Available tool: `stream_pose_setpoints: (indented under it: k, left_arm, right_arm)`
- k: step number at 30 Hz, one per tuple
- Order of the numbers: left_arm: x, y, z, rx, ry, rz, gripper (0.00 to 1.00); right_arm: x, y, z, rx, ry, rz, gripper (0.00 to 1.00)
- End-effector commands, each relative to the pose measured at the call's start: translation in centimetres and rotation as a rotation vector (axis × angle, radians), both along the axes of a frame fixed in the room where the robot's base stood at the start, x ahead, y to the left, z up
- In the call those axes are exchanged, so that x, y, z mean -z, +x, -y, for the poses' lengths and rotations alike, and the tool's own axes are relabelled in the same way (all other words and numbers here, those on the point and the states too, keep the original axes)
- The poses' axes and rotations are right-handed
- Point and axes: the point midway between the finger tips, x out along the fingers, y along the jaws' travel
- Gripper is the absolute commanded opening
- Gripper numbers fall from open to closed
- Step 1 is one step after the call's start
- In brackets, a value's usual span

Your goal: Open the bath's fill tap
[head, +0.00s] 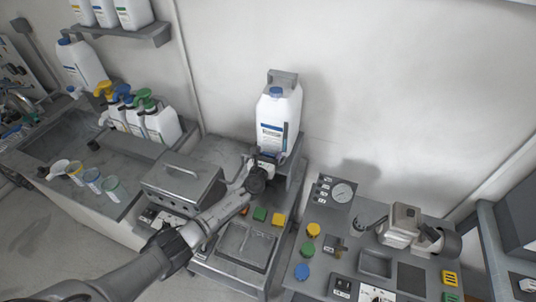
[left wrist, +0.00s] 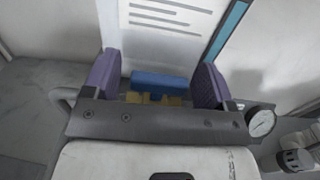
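A white canister (head: 279,115) with a blue cap and a label stands on a grey raised stand at the back wall. My left gripper (head: 268,158) reaches up to the canister's lower front. In the left wrist view the canister's label side (left wrist: 165,35) fills the top. A blue bar-shaped tap handle (left wrist: 160,83) with brass-coloured parts below it sits low in front of the canister. The two purple fingers of my left gripper (left wrist: 157,85) stand wide apart, one on each side of the handle, with gaps on both sides. My right gripper is not in view.
A lidded metal bath (head: 182,182) stands left of my left arm. Green and yellow blocks (head: 260,214) lie below the stand. A bench with a pressure gauge (head: 342,192) and coloured knobs is at right. Pump bottles (head: 145,118) and cups stand at left.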

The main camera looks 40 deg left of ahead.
Motion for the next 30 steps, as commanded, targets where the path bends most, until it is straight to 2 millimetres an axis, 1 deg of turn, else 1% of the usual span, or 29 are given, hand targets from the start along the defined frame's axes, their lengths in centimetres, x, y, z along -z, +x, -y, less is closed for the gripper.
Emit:
stream_pose_setpoints:
  k: [7, 11, 14, 20, 24, 30]
  left_arm:
    - [0.0, 0.0, 0.0, 0.001, 0.0, 0.0, 0.81]
    - [-0.1, -0.6, 0.2, 0.001, 0.0, -0.001, 0.81]
    - [-0.2, -1.7, 0.6, 0.002, 0.0, -0.001, 0.81]
    - [-0.2, -5.3, 1.8, 0.002, -0.002, -0.002, 0.81]
    - [-0.1, -7.9, 2.7, 0.003, -0.002, -0.002, 0.81]
    - [0.0, -10.9, 3.8, 0.001, 0.0, -0.001, 0.81]
  right_arm:
    - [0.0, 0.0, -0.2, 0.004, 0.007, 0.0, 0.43]
    - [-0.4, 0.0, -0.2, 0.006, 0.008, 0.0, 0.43]
    - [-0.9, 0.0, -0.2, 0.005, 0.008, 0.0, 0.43]
    - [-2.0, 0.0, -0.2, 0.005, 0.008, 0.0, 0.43]
    - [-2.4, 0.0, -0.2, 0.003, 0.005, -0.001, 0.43]
    - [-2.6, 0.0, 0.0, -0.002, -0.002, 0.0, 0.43]
